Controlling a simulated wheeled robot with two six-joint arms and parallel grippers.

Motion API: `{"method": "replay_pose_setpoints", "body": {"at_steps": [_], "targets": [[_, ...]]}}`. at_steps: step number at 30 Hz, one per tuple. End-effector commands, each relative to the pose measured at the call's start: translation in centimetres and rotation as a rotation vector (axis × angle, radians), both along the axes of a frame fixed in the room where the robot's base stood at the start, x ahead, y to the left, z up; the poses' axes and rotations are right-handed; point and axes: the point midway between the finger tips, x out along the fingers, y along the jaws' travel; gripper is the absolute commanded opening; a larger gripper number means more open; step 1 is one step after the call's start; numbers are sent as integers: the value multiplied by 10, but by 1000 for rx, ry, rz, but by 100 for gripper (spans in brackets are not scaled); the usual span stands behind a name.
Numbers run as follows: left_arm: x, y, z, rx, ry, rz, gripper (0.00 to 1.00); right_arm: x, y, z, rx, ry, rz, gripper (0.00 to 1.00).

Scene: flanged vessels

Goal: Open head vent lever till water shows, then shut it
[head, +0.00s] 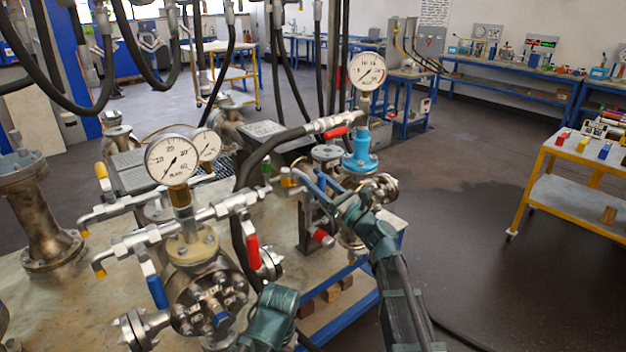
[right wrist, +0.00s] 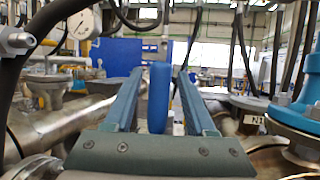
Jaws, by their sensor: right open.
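A blue lever (right wrist: 159,98) stands upright between the two fingers of my right gripper (right wrist: 160,76) in the right wrist view, with a gap on each side. In the head view my right gripper (head: 309,180) reaches in from the lower right, its open fingers around the blue lever (head: 321,181) among the pipe fittings. The valve's body is mostly hidden. I cannot tell from any label that this is the head vent. No water is visible at the fittings.
A large pressure gauge (head: 171,160) tops the near flanged vessel (head: 207,296). A red lever (head: 252,252) and another blue lever (head: 157,291) hang beside it. A blue fitting (head: 360,152) carries a second gauge (head: 367,71). Black hoses hang behind; open floor lies right.

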Motion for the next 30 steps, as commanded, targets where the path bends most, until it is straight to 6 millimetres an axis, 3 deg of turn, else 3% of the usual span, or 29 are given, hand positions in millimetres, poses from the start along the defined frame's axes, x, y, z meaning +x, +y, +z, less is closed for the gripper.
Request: {"method": "replay_pose_setpoints", "body": {"at_steps": [15,21,30], "targets": [[0,0,-44,0,0,-1,50,-67,-70,-44,0,0,-4,56],[0,0,-49,0,0,-1,50,-79,-84,-50,-1,1,-2,56],[0,0,-50,0,0,0,50,-81,-87,-50,-1,1,0,56]]}}
